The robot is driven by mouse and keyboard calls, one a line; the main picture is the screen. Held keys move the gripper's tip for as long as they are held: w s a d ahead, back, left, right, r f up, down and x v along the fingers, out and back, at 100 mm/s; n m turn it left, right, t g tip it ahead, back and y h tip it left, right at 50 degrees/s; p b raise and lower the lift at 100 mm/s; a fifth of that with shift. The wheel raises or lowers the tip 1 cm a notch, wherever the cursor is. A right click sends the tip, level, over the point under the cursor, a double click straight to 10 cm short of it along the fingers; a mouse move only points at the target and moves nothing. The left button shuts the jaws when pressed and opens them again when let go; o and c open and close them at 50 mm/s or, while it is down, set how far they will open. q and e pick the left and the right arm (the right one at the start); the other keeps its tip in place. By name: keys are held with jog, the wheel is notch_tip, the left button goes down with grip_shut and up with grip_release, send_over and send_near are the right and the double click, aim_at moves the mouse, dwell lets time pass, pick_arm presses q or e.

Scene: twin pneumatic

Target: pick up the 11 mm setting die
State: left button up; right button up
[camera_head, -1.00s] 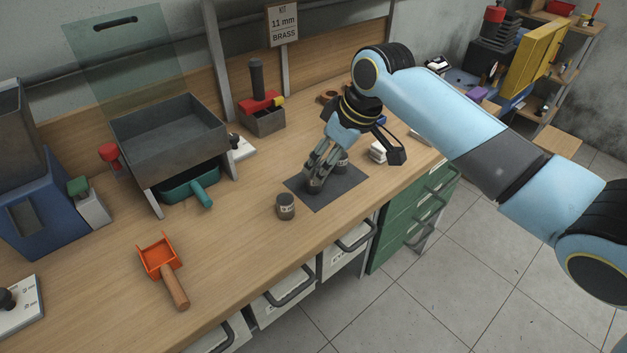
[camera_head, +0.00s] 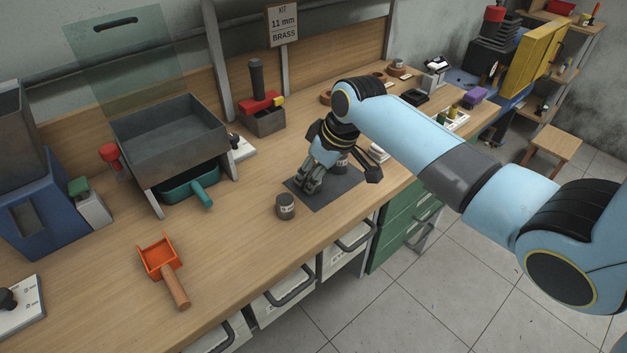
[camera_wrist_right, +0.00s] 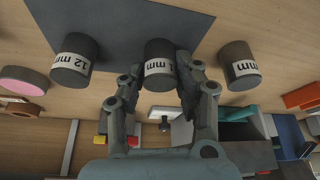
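The 11 mm setting die (camera_wrist_right: 159,66) is a dark cylinder with a white label, in the middle of the right wrist view; only "1 mm" of the label reads. My right gripper (camera_wrist_right: 160,62) points down at it with its fingers apart, one on each side. The right-hand finger overlaps the die's edge; a small gap shows at the other finger. I cannot tell if they touch it. In the head view my right gripper (camera_head: 309,187) is low over the dark mat (camera_head: 335,195) and hides the die. My left gripper is not in view.
A 12 mm die (camera_wrist_right: 74,60) stands to one side, also seen behind the gripper (camera_head: 341,165). Another die (camera_wrist_right: 239,65) stands on the other side, on bare wood in the head view (camera_head: 285,206). An orange scoop (camera_head: 160,257) and a grey tray (camera_head: 168,135) are further left.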

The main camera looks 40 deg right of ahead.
grip_shut()
jog(key=shift+r, duration=0.15)
